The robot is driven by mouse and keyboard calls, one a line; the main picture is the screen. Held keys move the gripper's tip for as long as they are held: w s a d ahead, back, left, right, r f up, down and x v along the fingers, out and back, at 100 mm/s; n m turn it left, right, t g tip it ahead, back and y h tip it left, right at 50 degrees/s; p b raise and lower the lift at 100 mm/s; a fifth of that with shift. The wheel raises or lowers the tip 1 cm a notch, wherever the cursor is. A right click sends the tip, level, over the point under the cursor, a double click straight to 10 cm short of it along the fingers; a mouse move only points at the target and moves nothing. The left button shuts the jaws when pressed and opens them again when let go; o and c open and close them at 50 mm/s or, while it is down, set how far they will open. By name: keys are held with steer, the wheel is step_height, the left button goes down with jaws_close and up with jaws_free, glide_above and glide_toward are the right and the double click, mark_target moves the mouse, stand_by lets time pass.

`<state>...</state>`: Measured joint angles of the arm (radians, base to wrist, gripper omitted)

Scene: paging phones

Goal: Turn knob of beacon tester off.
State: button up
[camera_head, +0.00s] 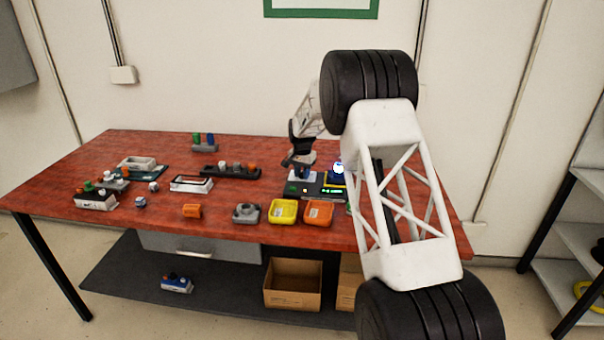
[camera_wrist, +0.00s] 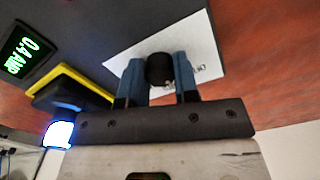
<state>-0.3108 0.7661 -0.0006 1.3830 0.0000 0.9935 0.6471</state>
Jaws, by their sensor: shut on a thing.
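The beacon tester (camera_head: 318,195) is a dark, flat unit near the right end of the red table. Its green lit display (camera_wrist: 27,55) shows at the upper left of the wrist view. Its black round knob (camera_wrist: 160,68) stands on a white panel (camera_wrist: 203,52). My gripper (camera_wrist: 158,78) is shut on the knob, with one blue finger on each side of it. In the head view my gripper (camera_head: 300,174) is over the tester's white panel; the knob cannot be made out there. A glowing blue-white beacon (camera_wrist: 58,134) stands beside a yellow-edged part of the tester.
Several small parts crowd the table's left side.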

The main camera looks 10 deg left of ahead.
steer(key=shift+n, duration=2)
steer(key=o, duration=0.9)
steer(key=shift+r, duration=0.15)
steer(key=shift+r, duration=3.75)
steer(key=shift+r, duration=0.1)
